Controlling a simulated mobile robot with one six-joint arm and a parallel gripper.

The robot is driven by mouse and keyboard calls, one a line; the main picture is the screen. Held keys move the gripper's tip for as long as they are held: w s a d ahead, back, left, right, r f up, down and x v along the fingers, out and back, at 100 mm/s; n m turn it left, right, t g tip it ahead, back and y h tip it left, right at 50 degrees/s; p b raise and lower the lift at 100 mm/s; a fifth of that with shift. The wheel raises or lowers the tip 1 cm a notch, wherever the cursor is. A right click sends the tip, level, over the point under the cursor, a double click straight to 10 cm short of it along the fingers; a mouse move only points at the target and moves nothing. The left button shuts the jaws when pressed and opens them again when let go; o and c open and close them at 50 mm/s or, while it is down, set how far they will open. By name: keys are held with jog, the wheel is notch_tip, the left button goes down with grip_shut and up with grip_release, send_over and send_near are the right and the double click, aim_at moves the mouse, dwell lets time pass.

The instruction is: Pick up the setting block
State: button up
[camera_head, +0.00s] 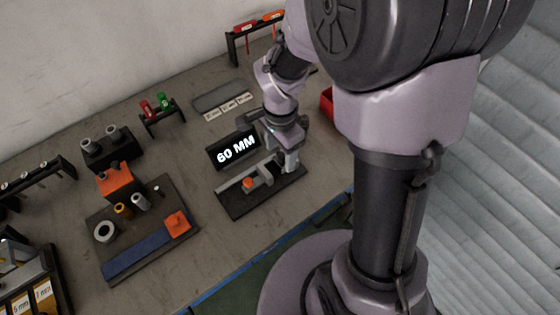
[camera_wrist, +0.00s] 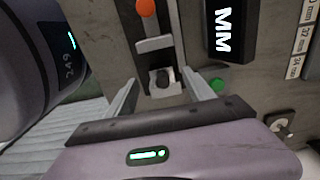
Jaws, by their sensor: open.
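A small pale metal block with a dark round feature on top (camera_wrist: 158,90) lies between my fingers in the wrist view. It appears to be the setting block, though no label on it confirms this. It sits at the end of a grey rail (camera_wrist: 155,44) on a dark base plate (camera_head: 234,205). My gripper (camera_wrist: 161,79) is open, with one finger on each side of the block; I see no clear contact.
A black display reading 60 MM (camera_head: 234,150) stands close behind the rail. An orange knob (camera_head: 249,184) is on the rail. A fixture board (camera_head: 150,255) stands to the left, a red bin (camera_head: 327,103) behind right.

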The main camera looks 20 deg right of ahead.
aim_at(281, 155)
jog(key=f, duration=0.1)
jog(key=f+b, duration=0.1)
jog(key=f, duration=0.2)
jog(key=shift+w+d+f+b, duration=0.15)
jog(key=shift+w+b, duration=0.1)
jog(key=shift+b, duration=0.15)
jog(key=shift+r, duration=0.2)
jog(key=shift+c, duration=0.9)
grip_shut()
